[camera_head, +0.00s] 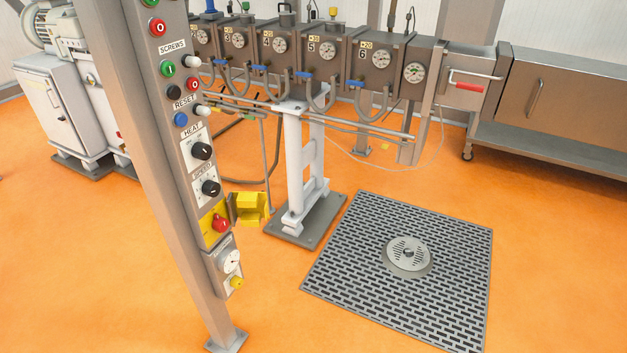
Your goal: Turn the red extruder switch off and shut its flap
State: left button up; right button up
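The red extruder switch (221,225) is a red knob on a yellow plate, low on the grey control post at the left. Its setting is too small to tell. Its yellow flap (250,208) stands open, swung out to the right of the switch. Neither of my grippers is in view.
The grey control post (158,170) carries several other knobs and buttons above the switch, and a gauge (231,262) below it. Behind stand the extruder barrel (320,55) and its white support (302,165). A floor grate (400,275) lies right of the post.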

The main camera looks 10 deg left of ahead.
aim_at(221, 225)
jog(key=i+l, duration=0.15)
jog(key=i, duration=0.35)
jog(key=i+l+u, duration=0.1)
jog(key=i, duration=0.45)
jog(key=i+l, duration=0.2)
jog(key=i, duration=0.3)
jog(key=i+u, duration=0.2)
jog(key=u, duration=0.3)
jog(key=i+l+u, duration=0.1)
jog(key=u, duration=0.35)
jog(key=i+l+u, duration=0.15)
jog(key=i+u, duration=0.15)
jog(key=u, duration=0.2)
jog(key=i+l+u, duration=0.1)
jog(key=l+u, duration=0.15)
jog(key=u, duration=0.2)
jog(key=i+l+u, duration=0.15)
jog(key=u, duration=0.25)
jog(key=i+l+u, duration=0.1)
jog(key=l+u, duration=0.55)
jog(key=u, duration=0.15)
jog(key=l+u, duration=0.65)
jog(key=u, duration=0.15)
jog(key=i, duration=0.05)
